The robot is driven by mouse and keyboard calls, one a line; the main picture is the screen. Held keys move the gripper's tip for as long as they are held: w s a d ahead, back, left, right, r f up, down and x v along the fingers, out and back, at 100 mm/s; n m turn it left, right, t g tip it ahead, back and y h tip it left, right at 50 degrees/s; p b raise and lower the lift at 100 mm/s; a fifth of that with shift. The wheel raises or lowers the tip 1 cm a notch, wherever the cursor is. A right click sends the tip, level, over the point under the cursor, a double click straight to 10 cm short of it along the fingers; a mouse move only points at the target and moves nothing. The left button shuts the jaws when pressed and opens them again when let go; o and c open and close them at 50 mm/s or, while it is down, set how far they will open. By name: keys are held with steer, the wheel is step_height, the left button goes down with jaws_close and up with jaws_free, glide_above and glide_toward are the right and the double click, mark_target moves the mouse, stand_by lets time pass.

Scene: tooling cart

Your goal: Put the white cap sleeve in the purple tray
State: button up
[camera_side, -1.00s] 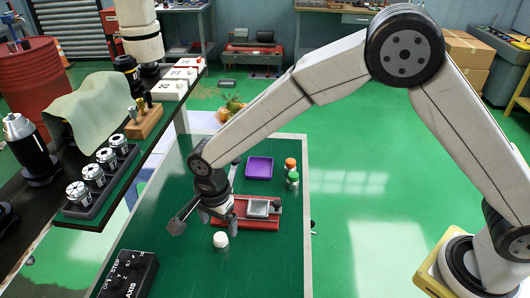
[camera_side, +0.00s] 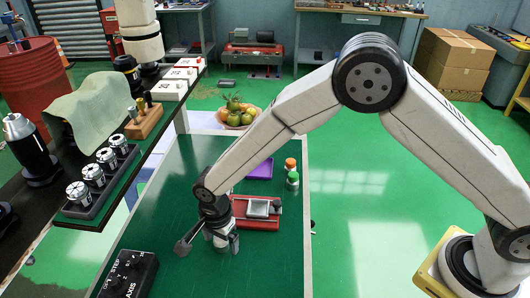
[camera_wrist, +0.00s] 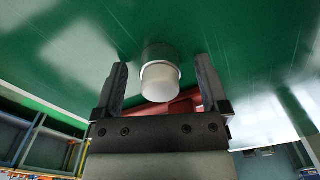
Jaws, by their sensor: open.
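The white cap sleeve (camera_wrist: 160,84) stands on the green bench top between my gripper's fingers in the wrist view, with a gap on each side. My gripper (camera_side: 225,245) is open and low over the bench around the sleeve; it also shows in the wrist view (camera_wrist: 161,63). In the side view the gripper hides the sleeve. The purple tray (camera_side: 264,170) lies farther back on the bench, partly behind my arm. I see nothing in it.
A red vise (camera_side: 268,223) with grey jaws sits just behind my gripper. Orange-topped (camera_side: 290,163) and green-topped (camera_side: 293,179) bottles stand right of the tray. A black control box (camera_side: 129,274) lies at the front left. A dark shelf with tool holders (camera_side: 95,178) borders the left.

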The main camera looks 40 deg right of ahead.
stand_by(0.5)
jaws_close()
steer(key=shift+r, duration=0.8)
steer(key=s+d+r, duration=0.6)
steer(key=s+r, duration=0.5)
steer(key=s, duration=0.1)
steer(key=shift+s+r, duration=0.2)
steer(key=shift+s, duration=0.1)
